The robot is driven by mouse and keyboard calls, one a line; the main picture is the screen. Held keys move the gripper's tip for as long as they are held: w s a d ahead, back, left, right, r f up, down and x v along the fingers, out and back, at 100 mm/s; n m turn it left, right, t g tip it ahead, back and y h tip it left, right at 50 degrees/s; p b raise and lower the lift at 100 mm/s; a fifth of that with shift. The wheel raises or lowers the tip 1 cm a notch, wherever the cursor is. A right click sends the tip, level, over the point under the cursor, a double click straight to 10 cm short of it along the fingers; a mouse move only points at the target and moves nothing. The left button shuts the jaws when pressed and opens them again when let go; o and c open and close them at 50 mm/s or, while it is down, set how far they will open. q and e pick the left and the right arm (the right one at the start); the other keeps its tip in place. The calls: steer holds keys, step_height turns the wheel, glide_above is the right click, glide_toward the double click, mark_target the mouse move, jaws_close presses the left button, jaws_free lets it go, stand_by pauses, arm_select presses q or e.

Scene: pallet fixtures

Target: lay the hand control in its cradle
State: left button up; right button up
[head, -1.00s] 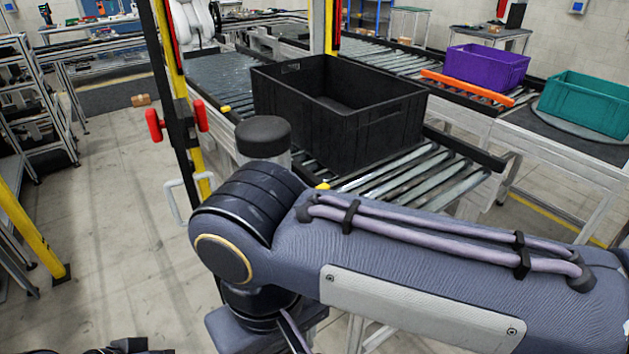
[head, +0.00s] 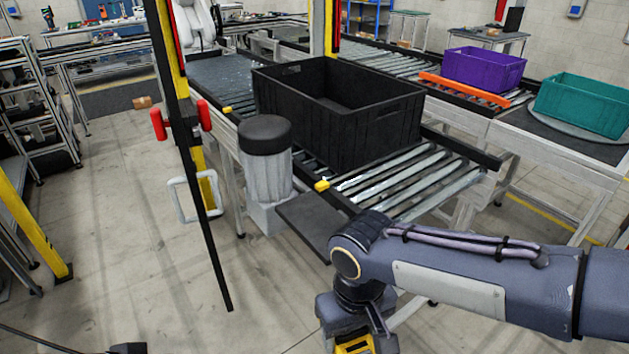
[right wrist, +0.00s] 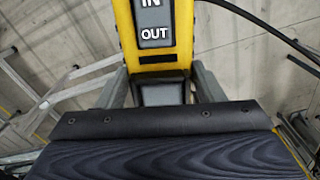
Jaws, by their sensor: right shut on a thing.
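The hand control (right wrist: 155,30) is a yellow pendant with dark IN and OUT buttons. In the right wrist view my right gripper (right wrist: 160,92) is shut on it, one grey finger on each side. In the head view a small yellow part of the hand control (head: 354,345) shows below my right arm at the bottom edge; the rest is cut off. The fingers are hidden there. I cannot identify the cradle for certain; a dark flat plate (head: 308,226) sits at the conveyor's near side. My left gripper cannot be made out.
A black crate (head: 365,130) stands on the roller conveyor (head: 420,185). A capped grey cylinder (head: 266,175) stands beside it. A pole with red handles (head: 187,125) and a white loop (head: 190,197) are left of that. Purple (head: 487,68) and teal (head: 585,105) crates are behind. Floor at left is mostly clear.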

steer(key=w+d+f+m, duration=0.4)
steer(key=w+d+f, duration=0.9)
steer(key=f, duration=0.4)
steer(key=shift+w+d+f, duration=0.15)
steer(key=shift+w+d, duration=0.05)
steer(key=shift+d, duration=0.4)
